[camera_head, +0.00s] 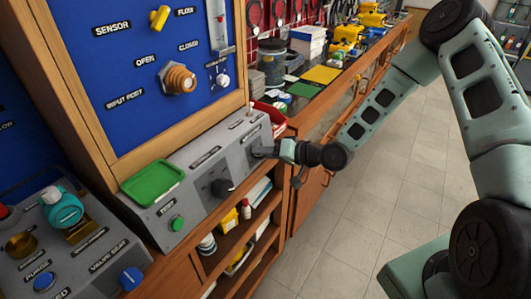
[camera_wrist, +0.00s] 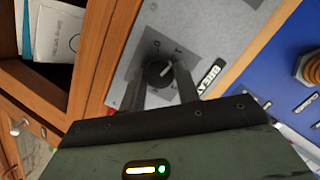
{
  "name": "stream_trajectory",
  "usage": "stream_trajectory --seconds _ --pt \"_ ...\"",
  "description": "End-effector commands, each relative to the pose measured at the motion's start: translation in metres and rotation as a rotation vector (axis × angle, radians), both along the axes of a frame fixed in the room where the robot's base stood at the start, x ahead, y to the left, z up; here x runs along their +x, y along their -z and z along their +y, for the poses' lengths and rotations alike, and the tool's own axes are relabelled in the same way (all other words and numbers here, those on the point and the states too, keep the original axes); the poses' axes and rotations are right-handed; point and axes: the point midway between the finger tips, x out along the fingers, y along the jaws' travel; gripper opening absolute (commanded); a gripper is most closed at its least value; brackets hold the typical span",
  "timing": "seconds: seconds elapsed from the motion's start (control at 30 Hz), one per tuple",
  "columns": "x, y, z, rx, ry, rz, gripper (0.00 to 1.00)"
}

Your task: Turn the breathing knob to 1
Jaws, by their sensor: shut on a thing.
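The breathing knob (camera_wrist: 157,71) is a small black dial with a white pointer mark, on a dark square plate on the grey sloped panel (camera_wrist: 205,28). A partly hidden label (camera_wrist: 208,77) stands beside it in the wrist view. My gripper (camera_wrist: 160,80) has one finger on each side of the knob and is shut on it. In the head view, my gripper (camera_head: 268,152) reaches the right end of the panel and hides the knob there.
Left along the panel are another black knob (camera_head: 221,187), a green button (camera_head: 177,222) and a green tray (camera_head: 152,183). A blue board (camera_head: 125,65) with valves rises behind. Open shelves lie below. A red bin (camera_head: 272,118) stands close behind my gripper. The floor at right is clear.

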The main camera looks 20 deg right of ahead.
Motion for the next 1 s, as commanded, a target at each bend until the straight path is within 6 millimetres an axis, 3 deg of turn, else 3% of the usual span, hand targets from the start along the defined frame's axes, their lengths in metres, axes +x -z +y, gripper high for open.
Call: stream_trajectory --seconds 0.1,0.13,0.2,0.5,0.67,1.0 --pt "0.0 0.0 -0.001 -0.001 0.002 0.0 0.09" --pt "0.0 0.0 -0.001 -0.001 0.002 0.0 0.38" --pt "0.0 0.0 -0.001 -0.001 0.002 0.0 0.54" --pt "-0.001 0.0 -0.001 -0.001 0.0 0.0 0.54" --pt "-0.01 -0.004 -0.012 -0.002 0.003 -0.001 0.54" --pt "-0.061 -0.028 -0.063 -0.004 0.005 0.0 0.54"
